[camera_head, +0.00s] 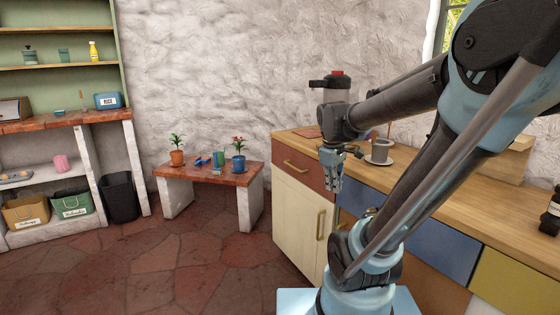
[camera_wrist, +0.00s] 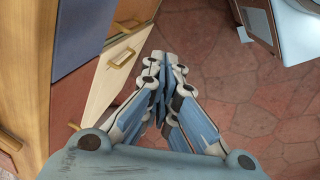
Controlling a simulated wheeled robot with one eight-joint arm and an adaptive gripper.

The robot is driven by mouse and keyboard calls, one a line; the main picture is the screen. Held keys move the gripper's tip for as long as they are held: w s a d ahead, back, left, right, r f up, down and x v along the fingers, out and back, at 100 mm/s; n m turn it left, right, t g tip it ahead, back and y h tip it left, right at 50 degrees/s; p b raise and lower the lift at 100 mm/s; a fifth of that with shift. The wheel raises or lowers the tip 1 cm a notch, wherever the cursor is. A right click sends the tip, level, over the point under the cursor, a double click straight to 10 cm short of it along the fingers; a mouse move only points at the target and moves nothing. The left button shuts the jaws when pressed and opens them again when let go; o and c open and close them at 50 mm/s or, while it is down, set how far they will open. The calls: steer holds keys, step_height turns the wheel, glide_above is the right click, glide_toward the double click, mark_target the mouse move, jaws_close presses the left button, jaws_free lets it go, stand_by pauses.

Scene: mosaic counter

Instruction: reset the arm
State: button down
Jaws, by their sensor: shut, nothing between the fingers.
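My gripper (camera_head: 331,182) hangs at the end of my arm in the head view, in front of the counter's drawer fronts and pointing down. In the wrist view my gripper (camera_wrist: 164,60) is shut and its fingertips meet with nothing between them. Below it in that view are the tiled floor (camera_wrist: 215,75) and the cabinet front at the left. My arm is bent, with its upper links reaching in from the right. It hides part of the counter and drawers.
The wooden counter (camera_head: 480,185) bears a grey cup (camera_head: 380,150) on a saucer and a blender (camera_head: 335,92). A low bench (camera_head: 207,174) with potted plants stands by the wall. Shelves and a black bin (camera_head: 121,197) are at left. The floor between is clear.

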steer(key=s+d+f+m+y, duration=0.1)
steer(key=s+f+m, duration=0.7)
steer(key=s, duration=0.5)
steer(key=shift+f+m, duration=0.4)
steer(key=shift+m, duration=0.2)
steer(key=shift+s, duration=0.15)
